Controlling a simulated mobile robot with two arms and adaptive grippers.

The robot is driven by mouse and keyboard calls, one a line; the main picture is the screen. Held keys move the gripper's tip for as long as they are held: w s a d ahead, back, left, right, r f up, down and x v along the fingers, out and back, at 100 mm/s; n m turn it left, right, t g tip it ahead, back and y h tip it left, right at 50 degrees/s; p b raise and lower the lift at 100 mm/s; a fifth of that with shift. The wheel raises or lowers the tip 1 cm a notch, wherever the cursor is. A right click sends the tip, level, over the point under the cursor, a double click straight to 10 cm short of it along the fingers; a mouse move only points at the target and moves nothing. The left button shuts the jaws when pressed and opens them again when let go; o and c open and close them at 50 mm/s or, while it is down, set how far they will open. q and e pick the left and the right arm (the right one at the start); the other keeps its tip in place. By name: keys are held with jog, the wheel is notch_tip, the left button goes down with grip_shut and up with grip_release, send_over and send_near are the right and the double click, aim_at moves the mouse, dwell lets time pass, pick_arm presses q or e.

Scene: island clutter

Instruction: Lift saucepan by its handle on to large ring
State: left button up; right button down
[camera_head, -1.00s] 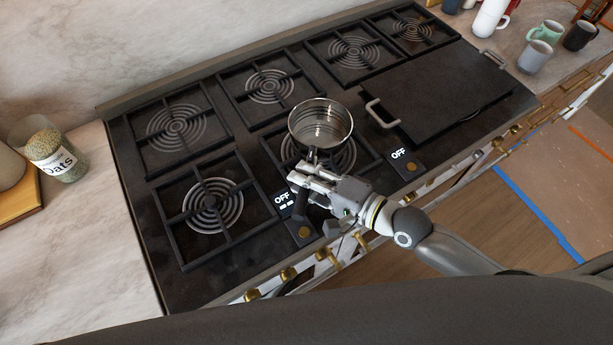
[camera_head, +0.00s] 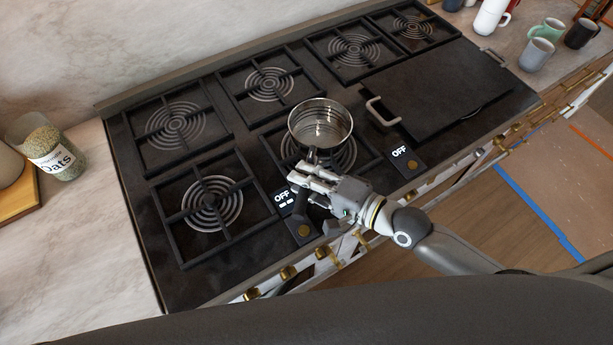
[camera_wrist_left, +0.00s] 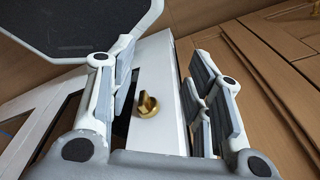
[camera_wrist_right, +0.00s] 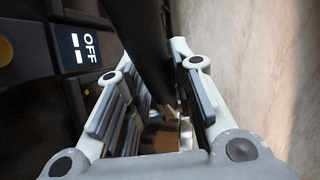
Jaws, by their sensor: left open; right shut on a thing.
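The saucepan (camera_head: 321,125) is a shiny metal pot on the front middle ring (camera_head: 343,153) of the hob, a little toward that ring's left side. I cannot tell whether its base touches the grate. My right gripper (camera_head: 309,172) is at the pan's near side, shut on its handle. The dark handle (camera_wrist_right: 143,50) runs between the fingers in the right wrist view. My left gripper (camera_wrist_left: 160,95) is open and empty in the left wrist view, low by the cooker front with a brass knob (camera_wrist_left: 147,104) beyond it. It is not in the head view.
A flat griddle plate (camera_head: 440,90) with metal handles covers the hob's right part. Other rings, such as the front left ring (camera_head: 212,203), are bare. An oats jar (camera_head: 52,155) stands on the left counter. Mugs (camera_head: 537,54) stand at the back right.

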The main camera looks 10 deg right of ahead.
jog(key=shift+f, duration=0.2)
dwell(0.5)
jog(key=c, duration=1.2)
grip_release()
jog(key=shift+o, duration=0.3)
jog(key=shift+f, duration=0.25)
jog(key=shift+s+d+r, duration=0.1)
jog(key=shift+s, duration=0.05)
jog(key=v, duration=1.1)
jog(key=shift+s+d+r, duration=0.2)
jog(key=shift+d, duration=0.1)
